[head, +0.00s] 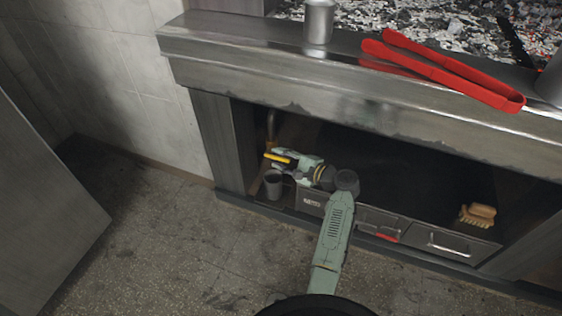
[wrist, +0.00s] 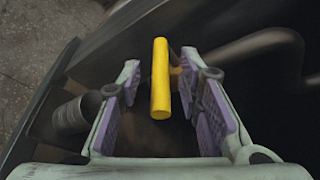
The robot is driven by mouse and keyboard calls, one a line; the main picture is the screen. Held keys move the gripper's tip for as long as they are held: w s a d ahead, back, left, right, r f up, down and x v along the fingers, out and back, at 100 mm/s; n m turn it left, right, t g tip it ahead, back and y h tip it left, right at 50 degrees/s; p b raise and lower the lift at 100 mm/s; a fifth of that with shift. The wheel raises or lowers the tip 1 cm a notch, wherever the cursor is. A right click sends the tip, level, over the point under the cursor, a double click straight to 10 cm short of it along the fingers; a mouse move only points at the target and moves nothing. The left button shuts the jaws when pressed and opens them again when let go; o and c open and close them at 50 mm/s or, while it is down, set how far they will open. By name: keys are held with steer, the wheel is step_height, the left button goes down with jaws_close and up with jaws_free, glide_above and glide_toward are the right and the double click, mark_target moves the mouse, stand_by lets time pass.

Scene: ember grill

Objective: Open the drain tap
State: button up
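The drain tap's yellow lever handle (wrist: 160,80) is upright in the middle of the wrist view, and it also shows in the head view (head: 275,158) as a short yellow bar. My gripper (wrist: 162,70) has its two purple-padded fingers apart, one on each side of the handle. A gap shows between the handle and each pad. In the head view my gripper (head: 278,153) is inside the left end of the recess under the grill. A pipe (head: 270,125) rises behind the handle. The tap's body is mostly hidden by the gripper and handle.
A grey cup (head: 273,184) stands just below the gripper, and it shows at left in the wrist view (wrist: 72,115). Drawers (head: 445,243) and a brush (head: 478,214) are further right. Red tongs (head: 440,72) and a metal can (head: 319,22) rest on the ledge above.

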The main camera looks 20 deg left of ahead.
jaws_close()
stand_by(0.4)
stand_by(0.5)
